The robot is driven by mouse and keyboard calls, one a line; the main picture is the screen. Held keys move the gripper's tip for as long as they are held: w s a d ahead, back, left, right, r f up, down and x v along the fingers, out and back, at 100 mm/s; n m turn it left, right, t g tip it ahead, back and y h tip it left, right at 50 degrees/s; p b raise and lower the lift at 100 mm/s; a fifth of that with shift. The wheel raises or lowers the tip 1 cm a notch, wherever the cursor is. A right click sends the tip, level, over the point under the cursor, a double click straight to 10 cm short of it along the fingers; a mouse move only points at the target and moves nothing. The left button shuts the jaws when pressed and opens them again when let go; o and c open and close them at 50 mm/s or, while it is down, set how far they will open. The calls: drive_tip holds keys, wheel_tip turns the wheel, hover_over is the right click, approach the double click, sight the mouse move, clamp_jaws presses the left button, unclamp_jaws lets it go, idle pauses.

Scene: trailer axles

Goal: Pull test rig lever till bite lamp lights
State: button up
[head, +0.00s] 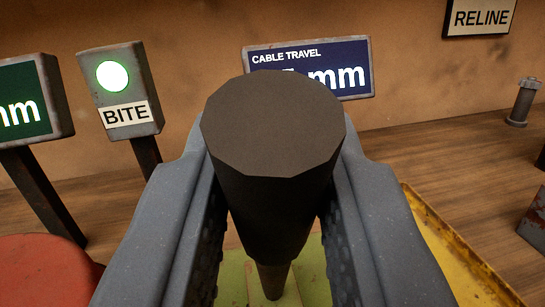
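The test rig lever (272,125) stands in front of me, with a thick dark grip on a thinner shaft. My gripper (273,165) has a grey finger on each side of the grip and looks shut on it. The bite lamp (112,76) is a round light on a grey post box marked BITE, at the upper left. It glows bright whitish green. Behind the lever, a blue CABLE TRAVEL display (345,75) shows a reading in mm. The grip hides most of its digits.
A green mm display (20,105) stands at the left edge, above a red rounded thing (45,270). A yellow worn edge (455,255) runs at the lower right. A RELINE sign (481,17) hangs on the wall. A grey metal cylinder (523,100) stands on the wooden surface.

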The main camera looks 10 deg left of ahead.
drive_tip(key=shift+f, duration=0.2)
drive_tip(key=o, duration=0.9)
drive_tip(key=shift+s+r, duration=0.1)
drive_tip(key=shift+s, duration=0.1)
drive_tip(key=s+d+f+b, duration=0.1)
drive_tip(key=s+f+b, duration=0.1)
drive_tip(key=s+b, duration=0.8)
drive_tip(key=s, duration=0.3)
drive_tip(key=shift+s+d, duration=0.2)
drive_tip(key=shift+d, duration=0.05)
